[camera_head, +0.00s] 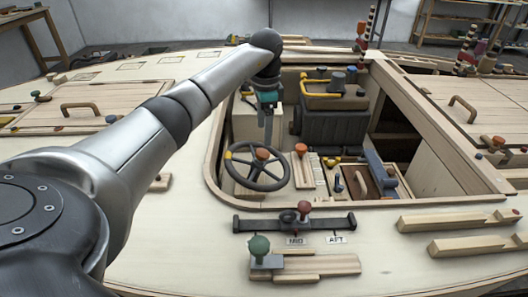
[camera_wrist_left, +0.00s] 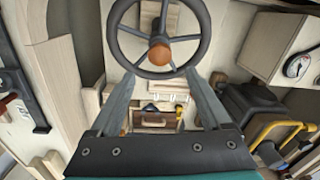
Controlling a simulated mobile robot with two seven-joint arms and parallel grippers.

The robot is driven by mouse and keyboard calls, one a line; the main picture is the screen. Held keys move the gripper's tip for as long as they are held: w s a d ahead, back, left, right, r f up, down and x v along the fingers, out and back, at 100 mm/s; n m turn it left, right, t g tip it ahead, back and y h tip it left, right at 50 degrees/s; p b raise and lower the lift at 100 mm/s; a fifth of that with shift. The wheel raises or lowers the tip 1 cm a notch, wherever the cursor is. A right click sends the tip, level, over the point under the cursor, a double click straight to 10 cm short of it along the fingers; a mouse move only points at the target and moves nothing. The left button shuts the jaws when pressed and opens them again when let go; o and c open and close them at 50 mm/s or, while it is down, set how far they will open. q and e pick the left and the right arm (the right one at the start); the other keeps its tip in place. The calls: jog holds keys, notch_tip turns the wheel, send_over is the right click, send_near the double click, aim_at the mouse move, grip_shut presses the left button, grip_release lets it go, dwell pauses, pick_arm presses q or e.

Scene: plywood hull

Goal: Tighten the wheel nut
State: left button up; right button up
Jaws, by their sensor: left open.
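The steering wheel (camera_head: 282,176) is dark, with a yellow mark on its rim, and sits in the cockpit opening. Its orange wheel nut (camera_head: 261,154) is at the hub. My left gripper (camera_head: 268,138) hangs fingers down, just above and behind the nut in the head view. In the left wrist view, the wheel (camera_wrist_left: 204,18) is at the top and the nut (camera_wrist_left: 159,54) lies ahead of the two spread fingertips (camera_wrist_left: 156,76). The gripper is open with nothing between its fingers; it appears apart from the nut, though the exact gap is unclear. My right gripper is not in view.
A lever with an orange knob (camera_head: 301,149) stands right of the wheel. The cockpit coaming (camera_head: 216,135) surrounds the opening. A dark slider rail (camera_head: 262,224) lies on the deck in front.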

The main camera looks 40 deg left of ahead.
aim_at(264, 152)
pick_arm(q)
notch_tip(264, 152, down, 6)
jog(key=shift+w+a+f+b, duration=0.1)
jog(key=shift+a+b, duration=0.05)
jog(key=shift+b, duration=0.85)
jog(key=shift+w+f, duration=0.1)
jog(key=shift+f, duration=0.7)
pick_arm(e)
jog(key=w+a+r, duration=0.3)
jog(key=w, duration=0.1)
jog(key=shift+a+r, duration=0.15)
pick_arm(q)
jog(key=shift+c, duration=0.2)
grip_shut()
